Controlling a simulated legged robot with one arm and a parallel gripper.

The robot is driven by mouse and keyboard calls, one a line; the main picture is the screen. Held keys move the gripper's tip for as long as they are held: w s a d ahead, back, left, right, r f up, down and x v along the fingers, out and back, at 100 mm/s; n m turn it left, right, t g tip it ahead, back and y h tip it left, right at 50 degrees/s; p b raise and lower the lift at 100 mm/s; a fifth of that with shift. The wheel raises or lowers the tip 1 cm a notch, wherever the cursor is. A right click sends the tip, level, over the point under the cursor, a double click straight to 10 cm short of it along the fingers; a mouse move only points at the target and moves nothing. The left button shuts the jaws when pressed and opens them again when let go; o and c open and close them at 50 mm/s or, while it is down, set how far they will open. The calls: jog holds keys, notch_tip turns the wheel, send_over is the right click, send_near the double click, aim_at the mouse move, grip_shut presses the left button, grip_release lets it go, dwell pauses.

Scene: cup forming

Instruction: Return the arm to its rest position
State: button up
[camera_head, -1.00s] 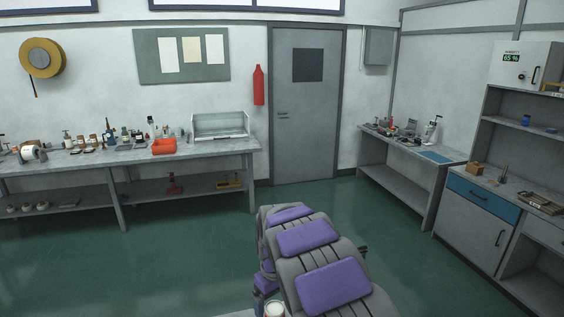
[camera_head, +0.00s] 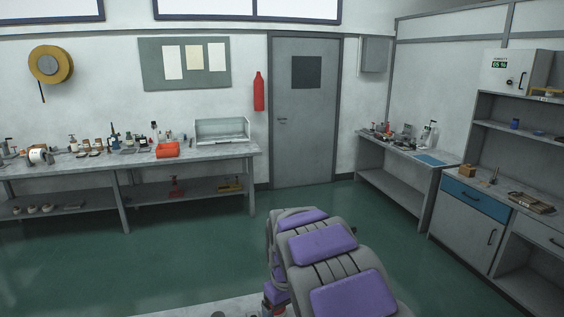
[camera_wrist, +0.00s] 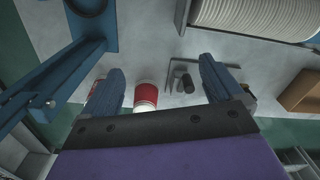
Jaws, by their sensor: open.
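My arm (camera_head: 322,243), grey with purple pads, reaches forward from the bottom of the head view over the green floor. My gripper (camera_wrist: 160,85) shows in the wrist view with its two blue fingers spread apart. Nothing is held between them. A red and white cup-like object (camera_wrist: 145,97) shows beyond the fingers, on or above a pale surface. The fingertips are not visible in the head view.
Below the arm lies a pale surface edge (camera_head: 215,308). A door (camera_head: 306,110) is behind. Shelves and a blue drawer (camera_head: 478,199) stand at the right. A blue frame (camera_wrist: 65,80) is near the gripper's left.

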jog(key=s+d+r+m, duration=0.2)
jog(key=s+d+r, duration=0.2)
jog(key=s+d, duration=0.3)
jog(key=s+d+m+b, duration=0.1)
jog(key=s+d+m, duration=0.1)
jog(key=s, duration=1.3)
jog(key=s+d+m+g+b, duration=0.1)
jog(key=s+d, duration=0.3)
jog(key=s, duration=1.1)
jog(key=shift+s+f+m+g+b, duration=0.3)
jog(key=shift+m+b, duration=0.15)
jog(key=shift+m, duration=0.35)
jog(key=shift+w+d, duration=0.1)
